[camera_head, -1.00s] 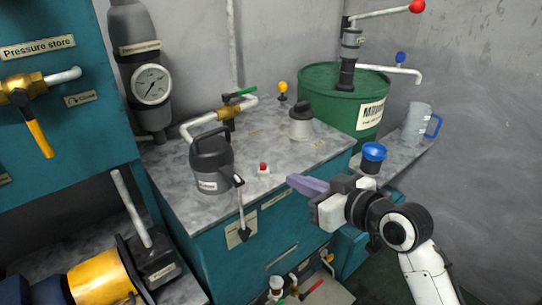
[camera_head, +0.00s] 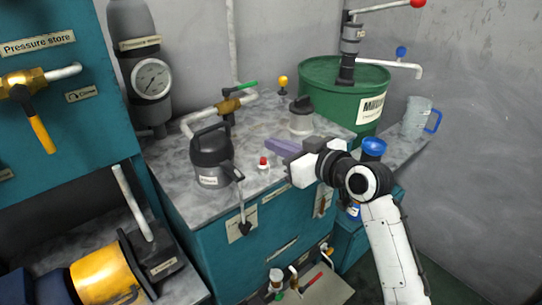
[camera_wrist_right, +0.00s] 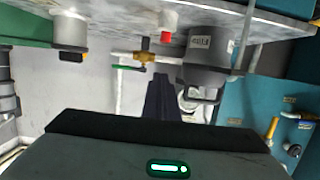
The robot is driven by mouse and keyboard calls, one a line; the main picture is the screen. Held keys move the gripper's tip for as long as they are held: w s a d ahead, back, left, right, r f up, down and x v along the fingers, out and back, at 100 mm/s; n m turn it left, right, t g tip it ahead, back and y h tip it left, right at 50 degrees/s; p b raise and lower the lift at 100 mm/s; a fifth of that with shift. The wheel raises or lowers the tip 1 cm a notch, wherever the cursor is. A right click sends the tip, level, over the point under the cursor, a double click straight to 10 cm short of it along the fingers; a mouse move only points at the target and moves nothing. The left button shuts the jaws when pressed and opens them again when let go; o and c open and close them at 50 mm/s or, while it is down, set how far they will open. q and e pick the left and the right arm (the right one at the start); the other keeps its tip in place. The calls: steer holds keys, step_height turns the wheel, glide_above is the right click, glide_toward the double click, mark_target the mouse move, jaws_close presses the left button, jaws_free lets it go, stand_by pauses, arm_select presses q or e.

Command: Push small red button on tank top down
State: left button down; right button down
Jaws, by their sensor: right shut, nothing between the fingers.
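The small red button (camera_head: 263,161) sits on a short white base on the grey tank top (camera_head: 185,178), beside the dark grey can (camera_head: 211,158). The red button also shows in the right wrist view (camera_wrist_right: 166,37), which looks upside down. My right gripper (camera_head: 282,147) is shut and empty. Its purple-grey fingers are to the right of the button and slightly beyond it in the picture, apparently above the top. A gap between fingertips and button shows in the head view. In the wrist view the dark fingers (camera_wrist_right: 160,95) point toward the button's area. My left gripper is not in view.
A small grey container (camera_head: 301,118) stands behind my right gripper. A brass valve with a green handle (camera_head: 230,105) and a yellow knob (camera_head: 283,82) are at the back. The green barrel (camera_head: 335,98), blue-lidded jar (camera_head: 374,147) and clear jug (camera_head: 417,118) are on the right.

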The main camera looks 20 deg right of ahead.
mark_target(265, 161)
steer(key=w+f, duration=0.1)
steer(key=w+a+f, duration=0.1)
steer(key=f, duration=0.1)
steer(key=shift+f, duration=0.1)
steer(key=shift+d+f, duration=0.1)
steer(key=shift+f, duration=0.6)
step_height(265, 161, down, 2)
steer(key=shift+f+b, duration=0.1)
steer(key=shift+b, duration=0.55)
